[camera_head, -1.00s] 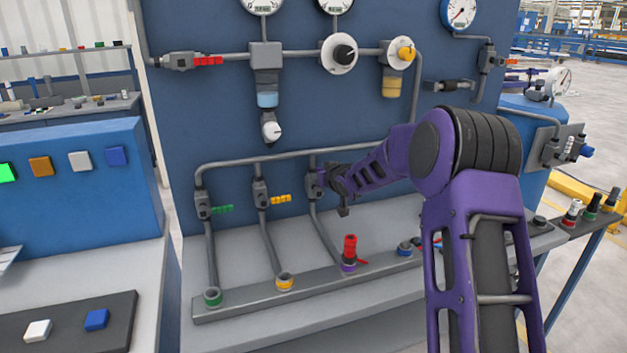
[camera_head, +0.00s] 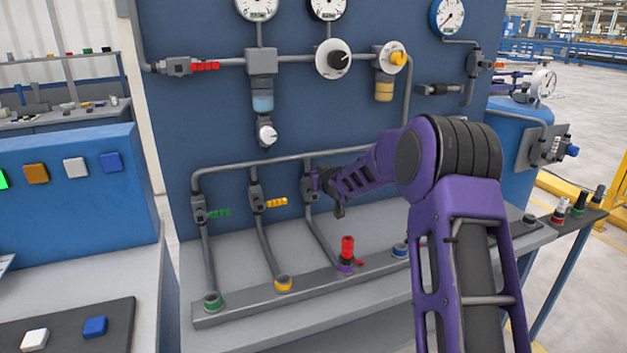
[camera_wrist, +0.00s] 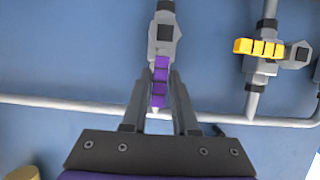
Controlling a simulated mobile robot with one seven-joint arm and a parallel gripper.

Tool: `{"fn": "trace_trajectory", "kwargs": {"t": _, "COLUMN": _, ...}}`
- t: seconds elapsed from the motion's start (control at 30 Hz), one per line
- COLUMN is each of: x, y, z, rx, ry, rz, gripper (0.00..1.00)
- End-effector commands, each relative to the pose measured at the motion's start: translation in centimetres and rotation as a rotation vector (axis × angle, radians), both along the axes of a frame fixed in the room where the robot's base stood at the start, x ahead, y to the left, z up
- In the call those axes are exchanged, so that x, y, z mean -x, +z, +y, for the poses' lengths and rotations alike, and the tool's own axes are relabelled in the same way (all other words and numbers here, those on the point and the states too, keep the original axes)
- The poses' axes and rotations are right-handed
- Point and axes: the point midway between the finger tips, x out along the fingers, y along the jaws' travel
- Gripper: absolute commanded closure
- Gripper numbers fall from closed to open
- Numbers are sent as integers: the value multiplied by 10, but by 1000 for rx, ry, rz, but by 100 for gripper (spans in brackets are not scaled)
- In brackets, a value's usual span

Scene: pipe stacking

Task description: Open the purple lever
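The purple lever (camera_wrist: 160,80) shows in the wrist view as a segmented handle below a grey valve body (camera_wrist: 163,38). My gripper (camera_wrist: 158,79) has one finger on each side of the lever, with narrow gaps showing, so it looks open around it. In the head view my gripper (camera_head: 324,184) is at the third valve (camera_head: 308,190) on the pipe rack. There the fingers and wrist hide the purple lever.
A yellow lever (camera_head: 277,203) and a green lever (camera_head: 219,213) stick out from the valves to the left. A red upright piece (camera_head: 347,247) stands on a purple ring (camera_head: 346,268) below my gripper. A pipe (camera_head: 255,161) runs above the valves.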

Motion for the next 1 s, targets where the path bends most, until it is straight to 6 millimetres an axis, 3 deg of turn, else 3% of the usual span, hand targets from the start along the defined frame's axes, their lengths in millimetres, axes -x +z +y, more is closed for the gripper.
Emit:
{"fn": "trace_trajectory", "kwargs": {"t": 0.03, "x": 0, "y": 0, "z": 0, "rx": -1, "ry": 0, "rz": 0, "gripper": 61}}
{"fn": "trace_trajectory", "kwargs": {"t": 0.1, "x": 0, "y": 0, "z": 0, "rx": -1, "ry": 0, "rz": 0, "gripper": 51}}
{"fn": "trace_trajectory", "kwargs": {"t": 0.4, "x": 1, "y": 1, "z": 0, "rx": -2, "ry": -1, "rz": 0, "gripper": 51}}
{"fn": "trace_trajectory", "kwargs": {"t": 0.57, "x": 12, "y": 8, "z": -4, "rx": -2, "ry": -2, "rz": -2, "gripper": 51}}
{"fn": "trace_trajectory", "kwargs": {"t": 1.0, "x": 98, "y": 46, "z": -29, "rx": -1, "ry": -4, "rz": -2, "gripper": 51}}
